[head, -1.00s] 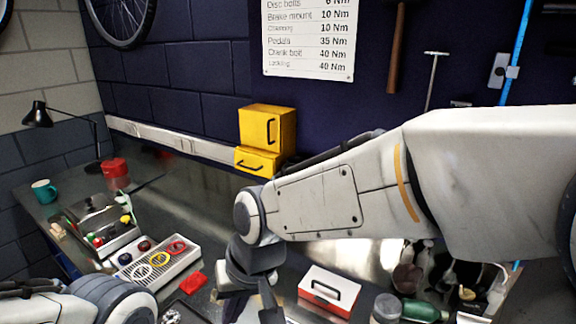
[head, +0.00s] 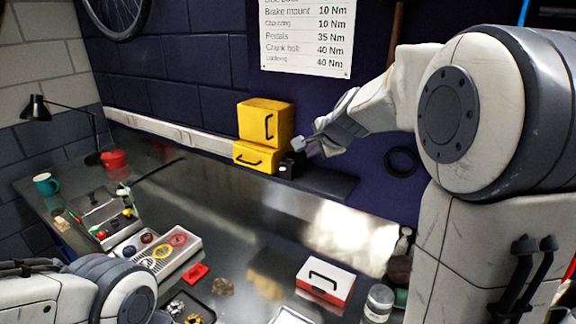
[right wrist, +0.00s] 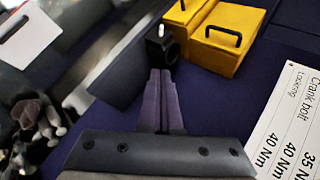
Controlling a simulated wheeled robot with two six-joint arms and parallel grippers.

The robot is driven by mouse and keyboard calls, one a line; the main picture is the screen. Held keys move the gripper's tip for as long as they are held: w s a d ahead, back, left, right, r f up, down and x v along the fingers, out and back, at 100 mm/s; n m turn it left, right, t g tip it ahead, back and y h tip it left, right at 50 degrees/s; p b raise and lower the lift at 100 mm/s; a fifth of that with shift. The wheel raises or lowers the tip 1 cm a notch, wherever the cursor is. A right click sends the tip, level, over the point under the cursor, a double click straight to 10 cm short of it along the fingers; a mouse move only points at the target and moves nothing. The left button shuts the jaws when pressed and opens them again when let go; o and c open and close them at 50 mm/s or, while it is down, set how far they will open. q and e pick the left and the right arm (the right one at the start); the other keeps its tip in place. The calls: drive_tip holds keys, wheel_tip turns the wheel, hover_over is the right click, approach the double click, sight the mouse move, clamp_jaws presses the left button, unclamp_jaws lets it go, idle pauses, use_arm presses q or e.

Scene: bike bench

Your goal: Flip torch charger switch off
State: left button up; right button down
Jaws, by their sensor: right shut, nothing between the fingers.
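A small black box (head: 289,166), which appears to be the torch charger, stands against the right side of the yellow drawer units. It also shows in the right wrist view (right wrist: 161,45), just beyond my fingertips, with a small pale part on it. I cannot make out the switch or its position. My right gripper (head: 301,145) is shut and empty, close beside the box's upper right; I cannot tell whether it touches. Its two dark fingers (right wrist: 160,74) lie together in the right wrist view. My left gripper is out of view; only my left arm shows at the lower left.
Yellow drawer units (head: 265,122) stand by the wall. A white torque chart (head: 307,35) hangs above. On the bench are a red-and-white box (head: 326,283), a parts tray (head: 160,258), a red piece (head: 195,272) and a teal mug (head: 46,184). The middle of the bench is mostly clear.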

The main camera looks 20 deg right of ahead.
approach(285, 168)
drive_tip(key=w+d+f, duration=0.2)
drive_tip(key=d, duration=0.1)
drive_tip(key=w+a, duration=0.1)
drive_tip(key=w+a+f, duration=0.1)
drive_tip(key=shift+a+f+p, duration=0.1)
drive_tip(key=shift+a+p, duration=0.2)
drive_tip(key=shift+a, duration=0.05)
drive_tip(key=shift+w+a+f, duration=0.15)
drive_tip(key=shift+w+f, duration=0.05)
